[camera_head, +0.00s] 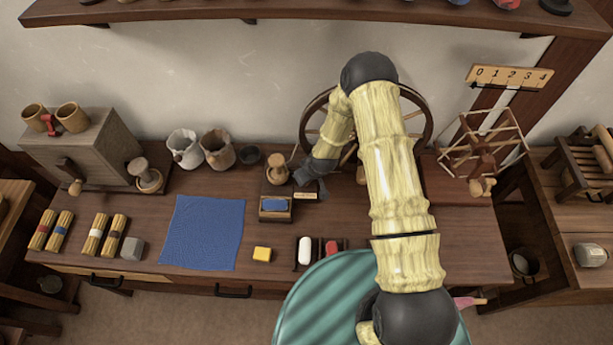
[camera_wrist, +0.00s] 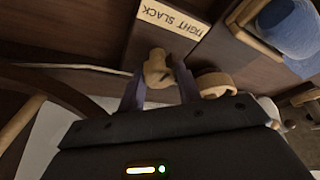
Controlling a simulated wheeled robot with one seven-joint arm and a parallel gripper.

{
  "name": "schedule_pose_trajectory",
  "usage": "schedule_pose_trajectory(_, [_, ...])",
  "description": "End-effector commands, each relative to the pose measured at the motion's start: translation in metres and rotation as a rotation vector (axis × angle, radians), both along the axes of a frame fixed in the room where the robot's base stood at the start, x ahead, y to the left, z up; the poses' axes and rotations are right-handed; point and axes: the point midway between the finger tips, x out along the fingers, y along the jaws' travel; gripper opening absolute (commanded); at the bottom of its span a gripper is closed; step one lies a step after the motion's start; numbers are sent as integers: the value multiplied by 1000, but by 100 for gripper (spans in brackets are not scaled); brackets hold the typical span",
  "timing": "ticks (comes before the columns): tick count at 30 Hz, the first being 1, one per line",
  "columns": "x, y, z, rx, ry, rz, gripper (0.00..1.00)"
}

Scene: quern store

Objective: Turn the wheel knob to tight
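The wooden wheel knob (camera_wrist: 157,70) shows in the wrist view between the two fingers of my gripper (camera_wrist: 160,85). The fingers appear to touch it on both sides. A pale label (camera_wrist: 170,22) reading TIGHT and SLACK lies beyond the knob, upside down in this view. The knob's exact setting cannot be told. In the head view my gripper (camera_head: 309,180) is low in front of the spoked wheel (camera_head: 310,110). There it hides the knob, and the label (camera_head: 306,195) lies just below it. My arm covers part of the wheel.
A wooden peg-like piece (camera_head: 277,170) stands close left of my gripper, above a box with a blue pad (camera_head: 275,206). A blue cloth (camera_head: 203,232) and cups (camera_head: 184,148) lie further left. A yarn winder (camera_head: 483,150) stands right. The front bench has small blocks.

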Motion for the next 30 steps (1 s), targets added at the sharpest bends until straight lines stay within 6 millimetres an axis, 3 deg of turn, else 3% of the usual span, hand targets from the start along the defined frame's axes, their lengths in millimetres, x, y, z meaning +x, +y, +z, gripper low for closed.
schedule_pose_trajectory(14, [-1, 1, 0, -1, 1, -81, 11])
schedule_pose_trajectory(30, [-1, 2, 0, -1, -2, -467, 11])
